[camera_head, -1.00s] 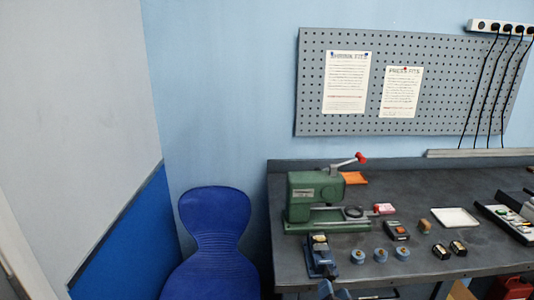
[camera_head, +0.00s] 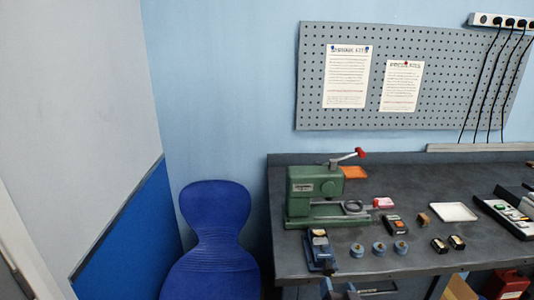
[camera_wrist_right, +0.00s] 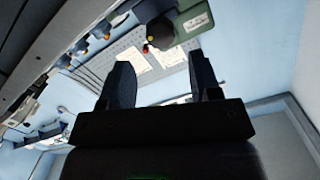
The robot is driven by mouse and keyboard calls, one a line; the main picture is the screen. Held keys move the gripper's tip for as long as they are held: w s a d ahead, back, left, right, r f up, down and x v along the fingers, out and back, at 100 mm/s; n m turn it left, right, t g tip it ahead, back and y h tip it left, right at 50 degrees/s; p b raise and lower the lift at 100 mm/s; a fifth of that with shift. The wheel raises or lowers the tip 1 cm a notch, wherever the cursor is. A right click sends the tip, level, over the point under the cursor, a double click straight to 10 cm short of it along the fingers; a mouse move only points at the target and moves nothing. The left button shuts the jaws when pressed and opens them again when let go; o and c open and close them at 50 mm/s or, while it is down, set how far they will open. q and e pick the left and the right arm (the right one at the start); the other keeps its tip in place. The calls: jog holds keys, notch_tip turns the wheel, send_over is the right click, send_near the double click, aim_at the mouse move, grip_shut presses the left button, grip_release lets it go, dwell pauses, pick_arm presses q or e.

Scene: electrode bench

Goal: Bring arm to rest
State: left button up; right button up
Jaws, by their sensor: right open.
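My right gripper (camera_head: 340,291) shows only in part at the bottom edge of the head view, in front of the bench's front edge and below a dark blue device. In the right wrist view, the two dark fingers of the gripper (camera_wrist_right: 162,77) stand wide apart with nothing between them. The pegboard and its papers show beyond the fingers there. The rest of the right arm is hidden below the head view. My left gripper is in neither view.
The grey bench (camera_head: 400,263) carries a green press (camera_head: 312,187), the dark blue device (camera_head: 319,252), several small round blue parts, and a white tray (camera_head: 454,212). A blue chair (camera_head: 215,230) stands left of the bench. A pegboard (camera_head: 450,80) hangs behind.

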jog(key=s+d+f+n+g, duration=0.2)
jog(key=s+d+f, duration=0.2)
jog(key=s, duration=0.7)
jog(key=s+d+f+n+g+h, duration=0.1)
jog(key=s+d+f, duration=0.4)
jog(key=s, duration=0.7)
jog(key=shift+s+d+f+n+g, duration=0.25)
jog(key=shift+d+n+g, duration=0.3)
jog(key=shift+n+g, duration=0.45)
